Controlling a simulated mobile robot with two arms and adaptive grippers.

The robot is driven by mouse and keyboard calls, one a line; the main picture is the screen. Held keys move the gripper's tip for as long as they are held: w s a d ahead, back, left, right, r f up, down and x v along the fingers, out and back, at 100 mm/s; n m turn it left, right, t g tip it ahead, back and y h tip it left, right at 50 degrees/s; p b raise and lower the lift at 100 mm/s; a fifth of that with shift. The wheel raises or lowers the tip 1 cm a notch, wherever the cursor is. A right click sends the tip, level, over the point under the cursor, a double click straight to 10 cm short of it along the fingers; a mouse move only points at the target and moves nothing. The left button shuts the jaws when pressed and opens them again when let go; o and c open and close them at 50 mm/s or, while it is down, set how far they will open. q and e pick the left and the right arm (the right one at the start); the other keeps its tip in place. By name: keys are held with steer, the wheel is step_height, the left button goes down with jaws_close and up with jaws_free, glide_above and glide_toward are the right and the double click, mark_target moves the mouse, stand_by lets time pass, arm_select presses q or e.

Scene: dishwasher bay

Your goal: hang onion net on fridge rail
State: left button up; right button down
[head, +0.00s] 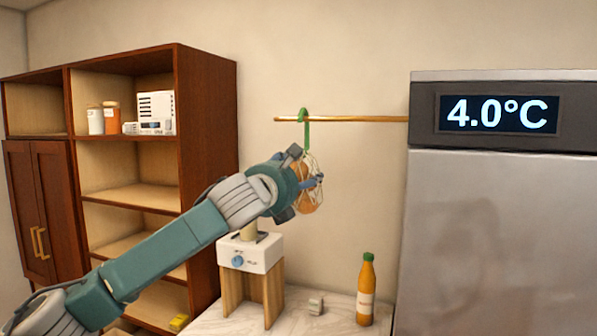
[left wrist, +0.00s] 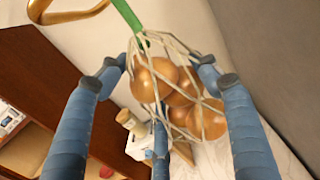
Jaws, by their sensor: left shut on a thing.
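The onion net (head: 309,196) is a pale mesh bag of several brown onions with a green loop at its top. My left gripper (head: 308,182) is shut on the net, with its fingers around the bag. In the left wrist view the net (left wrist: 180,95) sits between the fingers of my gripper (left wrist: 160,78). The brass fridge rail (head: 360,119) sticks out left from the fridge (head: 500,230). The green loop shows at the rail, its top just above the bar; it looks hooked over it. In the left wrist view the rail's curled end (left wrist: 65,16) shows, but the loop's top is out of frame.
A white appliance with a blue dial (head: 251,254) stands on wooden legs below my arm. A brown shelf unit (head: 205,160) is at left. The wall around the rail is bare.

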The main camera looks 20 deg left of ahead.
arm_select(q)
steer(key=shift+s, duration=0.1)
stand_by(0.3)
steer(key=o, duration=1.9)
